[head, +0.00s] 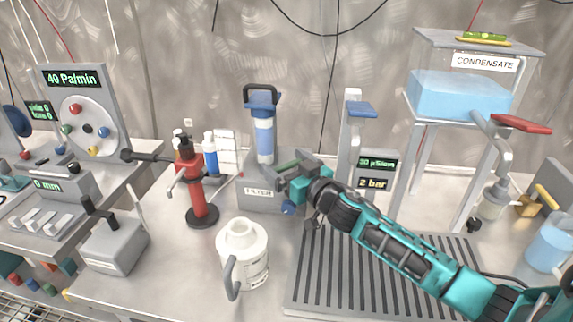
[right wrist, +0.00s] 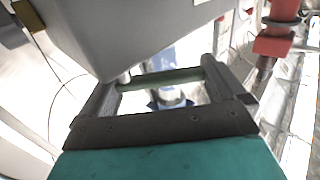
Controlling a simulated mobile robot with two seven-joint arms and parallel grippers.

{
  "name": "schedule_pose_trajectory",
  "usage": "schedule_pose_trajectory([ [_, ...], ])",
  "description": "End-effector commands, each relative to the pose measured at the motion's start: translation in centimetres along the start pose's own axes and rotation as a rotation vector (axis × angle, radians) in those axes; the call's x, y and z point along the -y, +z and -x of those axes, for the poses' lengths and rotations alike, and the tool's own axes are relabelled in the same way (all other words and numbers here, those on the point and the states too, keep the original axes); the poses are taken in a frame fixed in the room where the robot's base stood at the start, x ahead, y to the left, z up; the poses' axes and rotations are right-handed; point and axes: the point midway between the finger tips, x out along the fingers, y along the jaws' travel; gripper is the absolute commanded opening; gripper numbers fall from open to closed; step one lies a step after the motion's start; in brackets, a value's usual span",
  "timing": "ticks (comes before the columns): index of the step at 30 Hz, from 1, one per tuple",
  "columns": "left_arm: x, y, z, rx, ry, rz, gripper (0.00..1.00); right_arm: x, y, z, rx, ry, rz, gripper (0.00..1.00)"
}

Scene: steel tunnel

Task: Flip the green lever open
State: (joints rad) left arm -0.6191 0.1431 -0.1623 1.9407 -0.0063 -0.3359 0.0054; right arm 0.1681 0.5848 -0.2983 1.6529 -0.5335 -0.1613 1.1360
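The green lever (head: 296,160) shows in the head view at the top right of the grey filter box (head: 262,198), just behind my right gripper. In the right wrist view the green lever (right wrist: 168,79) lies crosswise between my two fingertips. My right gripper (right wrist: 166,72) has its fingers wide apart, so it is open. I cannot tell whether the lever touches the fingers. In the head view my right gripper (head: 281,184) is at the right side of the filter box and hides part of it. My left gripper is not in view.
A clear blue filter column (head: 264,135) with a black handle stands on the box. A white jug (head: 243,250) and a red pump stand (head: 197,190) are left of my arm. A ribbed drain tray (head: 330,275) lies under my forearm. A gauge post (head: 352,140) stands behind.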

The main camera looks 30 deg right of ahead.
Motion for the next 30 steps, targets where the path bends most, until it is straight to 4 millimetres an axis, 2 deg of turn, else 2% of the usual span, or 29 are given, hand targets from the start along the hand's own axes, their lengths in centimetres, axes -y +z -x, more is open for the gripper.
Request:
schedule_pose_trajectory([
  [1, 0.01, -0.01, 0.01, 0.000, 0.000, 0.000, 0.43, 0.02, 0.01, 0.02, 0.000, -0.001, 0.000, 0.80],
  [13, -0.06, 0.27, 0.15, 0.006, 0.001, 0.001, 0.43, 0.02, 0.01, 0.03, 0.000, -0.001, 0.000, 0.42],
  [30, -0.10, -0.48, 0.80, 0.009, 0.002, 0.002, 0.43, 0.01, 0.03, 0.46, 0.000, -0.134, 0.000, 0.42],
])
